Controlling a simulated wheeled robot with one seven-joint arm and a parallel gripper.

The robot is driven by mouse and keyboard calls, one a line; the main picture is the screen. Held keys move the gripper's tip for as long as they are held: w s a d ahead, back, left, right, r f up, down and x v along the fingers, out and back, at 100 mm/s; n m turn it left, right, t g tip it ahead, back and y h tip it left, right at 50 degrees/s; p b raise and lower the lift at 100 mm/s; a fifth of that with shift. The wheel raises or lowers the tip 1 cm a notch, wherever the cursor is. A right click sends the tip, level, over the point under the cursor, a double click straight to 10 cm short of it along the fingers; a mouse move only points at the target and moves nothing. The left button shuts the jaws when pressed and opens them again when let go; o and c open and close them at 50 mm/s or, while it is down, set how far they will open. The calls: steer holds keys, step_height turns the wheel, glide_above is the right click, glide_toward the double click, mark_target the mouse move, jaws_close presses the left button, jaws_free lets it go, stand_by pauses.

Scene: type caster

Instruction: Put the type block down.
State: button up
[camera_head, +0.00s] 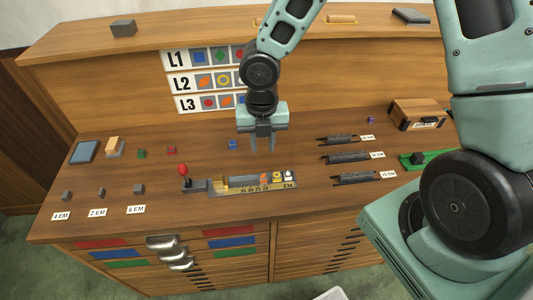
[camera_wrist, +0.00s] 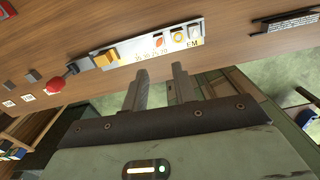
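My gripper (camera_head: 262,148) hangs above the bench, fingers pointing down, behind the composing stick (camera_head: 225,192). In the wrist view my gripper (camera_wrist: 160,72) shows two fingers apart with nothing between them. The composing stick, with a brass slide and a red knob, also shows in the wrist view. Near its right end sit tiles with an orange mark (camera_wrist: 160,43), a yellow ring (camera_wrist: 178,37) and a white face (camera_wrist: 194,30). A blue block (camera_head: 232,144), a red block (camera_head: 171,150) and a green block (camera_head: 141,153) stand on the bench behind the stick. No block is in my gripper.
Line cards L1 to L3 (camera_head: 182,82) stand at the back. Small grey blocks with EM labels (camera_head: 97,212) are at the front left. Dark labelled racks (camera_head: 345,157), a wooden box (camera_head: 417,114) and a green holder (camera_head: 428,158) are at the right. Drawers lie below the edge.

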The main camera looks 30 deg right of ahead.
steer(key=s+a+r+m, duration=0.3)
steer(key=s+r+m, duration=0.4)
steer(key=s+m, duration=0.3)
steer(key=s+a+r+m, duration=0.3)
steer(key=s+r+m, duration=0.4)
steer(key=m, duration=0.7)
steer(key=s, duration=0.2)
steer(key=shift+s+a+r+y, duration=0.15)
steer(key=shift+s+r+y, duration=0.15)
steer(key=shift+s+r, duration=0.1)
